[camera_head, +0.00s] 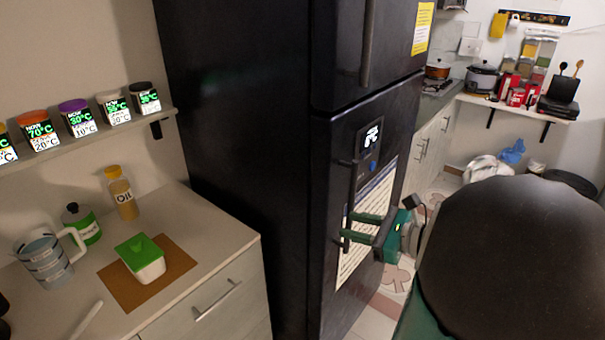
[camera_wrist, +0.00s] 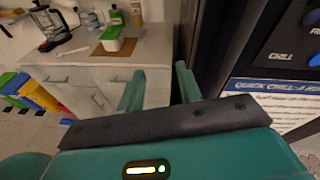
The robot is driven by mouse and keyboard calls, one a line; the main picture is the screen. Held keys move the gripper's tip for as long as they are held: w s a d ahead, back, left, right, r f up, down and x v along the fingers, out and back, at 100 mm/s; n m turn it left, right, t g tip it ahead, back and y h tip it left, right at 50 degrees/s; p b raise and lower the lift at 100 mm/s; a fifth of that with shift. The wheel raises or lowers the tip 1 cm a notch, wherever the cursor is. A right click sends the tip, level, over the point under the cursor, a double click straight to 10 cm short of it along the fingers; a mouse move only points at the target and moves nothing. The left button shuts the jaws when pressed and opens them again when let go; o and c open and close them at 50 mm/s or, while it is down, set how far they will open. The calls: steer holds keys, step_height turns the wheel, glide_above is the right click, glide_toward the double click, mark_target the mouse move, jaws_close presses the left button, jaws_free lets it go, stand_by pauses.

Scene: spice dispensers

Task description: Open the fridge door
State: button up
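The black fridge (camera_head: 240,100) stands in the middle of the head view, with its upper and lower doors looking shut. The lower door (camera_head: 335,160) has a dark vertical handle (camera_head: 352,180), and the upper door has its own handle (camera_head: 368,45). My green gripper (camera_head: 347,226) is open in front of the lower door, its fingertips near the lower part of the handle. In the wrist view my gripper (camera_wrist: 160,82) has its two fingers apart with nothing visible between them. A dark bar, seemingly the handle (camera_wrist: 245,50), passes right of the fingers. Contact cannot be told.
A counter (camera_head: 215,225) left of the fridge holds an oil bottle (camera_head: 122,195), a mug (camera_head: 45,260) and a green-lidded container (camera_head: 140,258). Spice dispensers (camera_head: 75,118) line a shelf above. Coloured bins (camera_wrist: 35,90) stand left in the wrist view. Floor (camera_head: 385,300) shows right of the fridge.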

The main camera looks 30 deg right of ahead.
mark_target(355, 192)
steer(key=s+d+m+t+h, duration=0.35)
steer(key=d+m, duration=0.25)
steer(key=d, duration=0.3)
steer(key=shift+h, duration=0.25)
steer(key=w, duration=0.4)
steer(key=w+a, duration=0.1)
steer(key=w, duration=0.9)
steer(key=shift+a+r, duration=0.2)
steer(key=shift+a, duration=0.2)
steer(key=shift+c, duration=0.4)
steer(key=shift+s, duration=0.1)
jaws_close()
